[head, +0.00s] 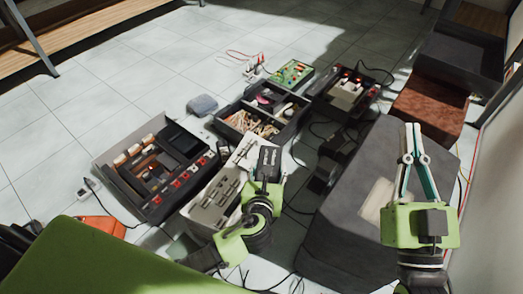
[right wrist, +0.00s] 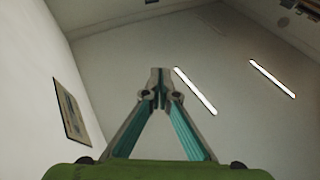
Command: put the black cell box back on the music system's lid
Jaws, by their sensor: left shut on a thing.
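My left gripper (head: 264,182) is shut on a small black box (head: 268,160), which fits the black cell box. The gripper hides its lower part. It is over the upper right end of a pale grey panel with slots (head: 214,203); I cannot tell whether they touch. This panel may be the music system's lid. A dark open unit with red parts and tan rolls (head: 142,192) lies left of the panel. My right gripper (head: 411,130) points up at the right, its fingertips together and empty. Its closed tips also show in the right wrist view (right wrist: 160,75).
A dark divided tray (head: 293,126), a green circuit board (head: 293,73) and a unit with red lights (head: 349,94) lie behind. A large dark grey case (head: 335,225) and a reddish-brown block (head: 430,104) crowd the right. Tiled floor is free at upper left.

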